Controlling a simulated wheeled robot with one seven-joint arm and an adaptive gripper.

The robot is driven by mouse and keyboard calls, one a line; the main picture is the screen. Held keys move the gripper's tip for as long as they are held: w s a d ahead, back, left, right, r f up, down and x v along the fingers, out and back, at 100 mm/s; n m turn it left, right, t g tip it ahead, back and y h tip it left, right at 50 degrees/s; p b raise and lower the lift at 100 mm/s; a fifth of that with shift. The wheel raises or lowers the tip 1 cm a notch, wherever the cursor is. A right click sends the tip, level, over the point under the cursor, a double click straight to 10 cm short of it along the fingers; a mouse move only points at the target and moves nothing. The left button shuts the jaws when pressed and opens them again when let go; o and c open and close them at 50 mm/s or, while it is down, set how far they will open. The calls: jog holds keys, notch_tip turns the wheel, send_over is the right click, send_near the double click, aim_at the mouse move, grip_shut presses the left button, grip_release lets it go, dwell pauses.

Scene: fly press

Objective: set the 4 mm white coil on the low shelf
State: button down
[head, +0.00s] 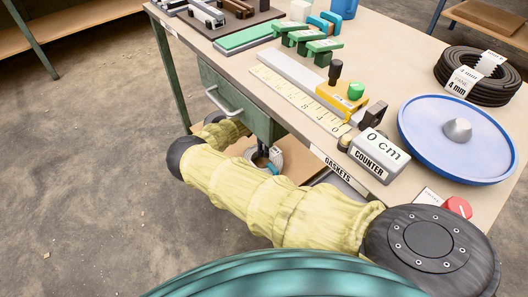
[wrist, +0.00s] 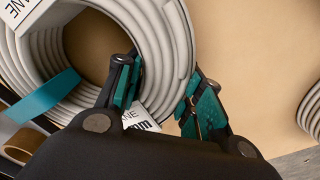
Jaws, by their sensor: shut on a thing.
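A pale grey-white coil (wrist: 165,45) fills the upper left of the wrist view. Its label (wrist: 140,120) shows only "ANE" and "mm"; the size number is hidden. My gripper (wrist: 165,88) is shut on the coil's ring, one teal-padded finger inside the hole and the other outside. The tan low shelf (wrist: 245,45) lies behind it; I cannot tell whether the coil touches it. In the head view, my gripper (head: 262,158) is under the bench, mostly hidden, above the low shelf (head: 298,168), with a bit of pale coil beside it.
Another pale coil (wrist: 311,108) is at the right edge of the wrist view. A teal band (wrist: 45,97) and a brown ring (wrist: 22,143) lie at left. Bare shelf shows between the coils. A black coil (head: 480,90) sits on top.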

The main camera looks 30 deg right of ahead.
jog(key=shift+f, duration=0.15)
jog(key=c, duration=0.9)
grip_release()
jog(key=shift+c, duration=0.2)
jog(key=shift+r+p, duration=1.25)
jog(key=shift+r, duration=2.45)
